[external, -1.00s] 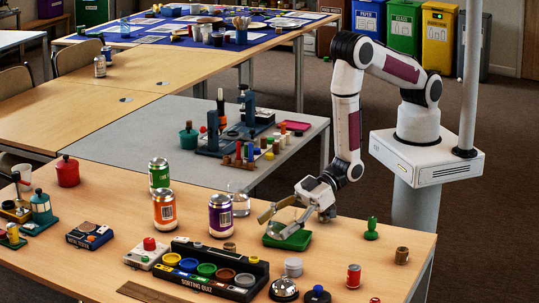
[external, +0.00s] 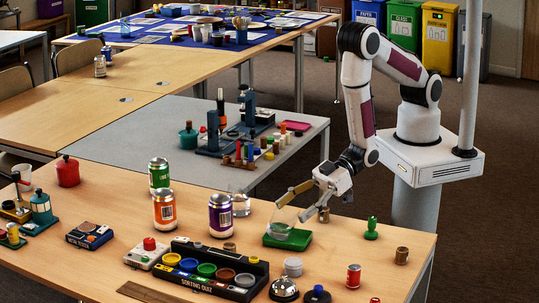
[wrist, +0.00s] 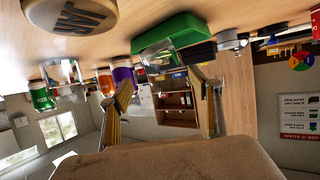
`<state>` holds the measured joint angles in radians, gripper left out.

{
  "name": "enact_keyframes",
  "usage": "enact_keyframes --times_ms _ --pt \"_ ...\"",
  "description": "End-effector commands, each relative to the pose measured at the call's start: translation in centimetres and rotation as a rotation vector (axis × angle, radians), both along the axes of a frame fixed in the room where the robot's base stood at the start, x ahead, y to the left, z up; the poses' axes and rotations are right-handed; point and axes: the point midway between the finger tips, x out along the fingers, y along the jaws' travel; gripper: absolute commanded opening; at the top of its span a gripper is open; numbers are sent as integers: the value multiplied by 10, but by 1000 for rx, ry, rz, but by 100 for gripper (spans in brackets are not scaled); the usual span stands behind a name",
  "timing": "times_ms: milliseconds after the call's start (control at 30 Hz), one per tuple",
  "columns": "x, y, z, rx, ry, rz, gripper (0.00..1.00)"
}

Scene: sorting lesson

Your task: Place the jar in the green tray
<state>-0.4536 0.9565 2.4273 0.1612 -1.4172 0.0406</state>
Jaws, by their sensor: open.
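The green tray (external: 300,241) lies on the wooden table; it also shows in the upside-down wrist view (wrist: 190,25). A clear glass jar (external: 284,221) appears to rest in the tray, partly behind my finger; in the wrist view the clear jar (wrist: 155,60) is against the tray. My gripper (external: 291,210) is open, its fingers just above the tray and the jar, apart from the table. In the wrist view my fingers (wrist: 164,85) are spread with nothing clasped between them. Whether a finger touches the jar is unclear.
A round brown piece lettered JAR (wrist: 75,14) is close at the wrist view's top left. Purple (external: 221,216), orange (external: 165,210) and green (external: 159,174) cans stand left of the tray. A sorting rack (external: 215,270) is in front; a green pawn (external: 371,229) stands right.

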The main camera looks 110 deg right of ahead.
Motion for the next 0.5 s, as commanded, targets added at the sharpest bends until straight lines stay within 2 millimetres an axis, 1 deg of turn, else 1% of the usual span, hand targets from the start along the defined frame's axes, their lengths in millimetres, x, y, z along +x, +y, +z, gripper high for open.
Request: enact_keyframes --times_ms 167,500 --pt "-7 -2 3 0 1 0 63" --pt "-8 -3 3 -1 1 -1 63"
